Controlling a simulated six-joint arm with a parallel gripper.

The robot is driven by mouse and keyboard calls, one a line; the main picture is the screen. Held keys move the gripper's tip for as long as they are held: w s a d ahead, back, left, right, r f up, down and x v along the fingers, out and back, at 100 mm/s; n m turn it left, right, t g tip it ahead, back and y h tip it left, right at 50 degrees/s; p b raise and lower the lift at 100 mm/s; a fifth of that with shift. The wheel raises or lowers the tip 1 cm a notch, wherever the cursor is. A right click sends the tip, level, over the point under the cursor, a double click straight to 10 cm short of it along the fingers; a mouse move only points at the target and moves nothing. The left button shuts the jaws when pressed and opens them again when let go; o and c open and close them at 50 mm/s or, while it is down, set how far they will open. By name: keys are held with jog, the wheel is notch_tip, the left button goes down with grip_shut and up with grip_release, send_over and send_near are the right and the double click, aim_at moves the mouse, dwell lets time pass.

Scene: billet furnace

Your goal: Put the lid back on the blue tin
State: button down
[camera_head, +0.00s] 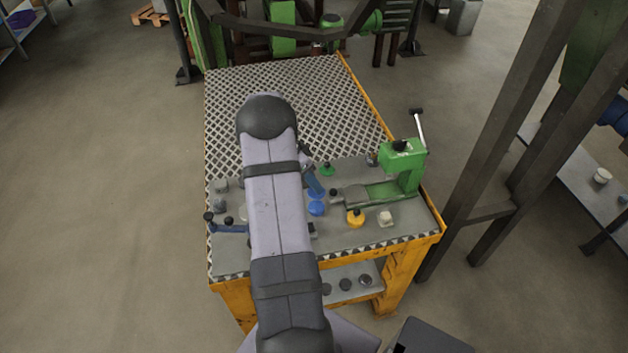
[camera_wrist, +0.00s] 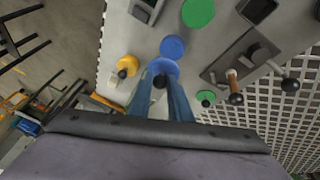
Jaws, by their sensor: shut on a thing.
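My gripper (camera_wrist: 163,88) is shut on the black knob of the blue lid (camera_wrist: 163,67), which hangs between the blue fingertips. In the head view my gripper (camera_head: 314,184) comes down at the right of my arm, with the blue lid (camera_head: 315,194) under it. The blue tin (camera_wrist: 173,46) shows as a round blue disc just beyond the lid in the wrist view. In the head view the tin (camera_head: 316,209) is on the near side of the lid. The lid looks beside the tin, not centred over it; its height above the table is unclear.
A yellow lid (camera_head: 355,218) with a black knob and a white block (camera_head: 386,218) stand right of the tin. A green lid (camera_head: 327,169) lies behind. A green press (camera_head: 400,170) stands at the right. A green disc (camera_wrist: 198,12) shows beyond the tin. My arm hides the table's middle.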

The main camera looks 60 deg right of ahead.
aim_at(313, 192)
jog(key=shift+f, duration=0.15)
jog(key=shift+f+b, duration=0.9)
jog(key=shift+f, duration=1.15)
jog(key=shift+f+b, duration=0.95)
jog(key=shift+b, duration=0.05)
jog(key=shift+f+b, duration=0.2)
jog(key=shift+b, duration=1.1)
dwell(0.8)
dwell(0.5)
jog(key=c, duration=1.1)
grip_release()
jog(key=shift+r, duration=0.15)
jog(key=shift+r+p, duration=1.6)
jog(key=shift+r, duration=1.8)
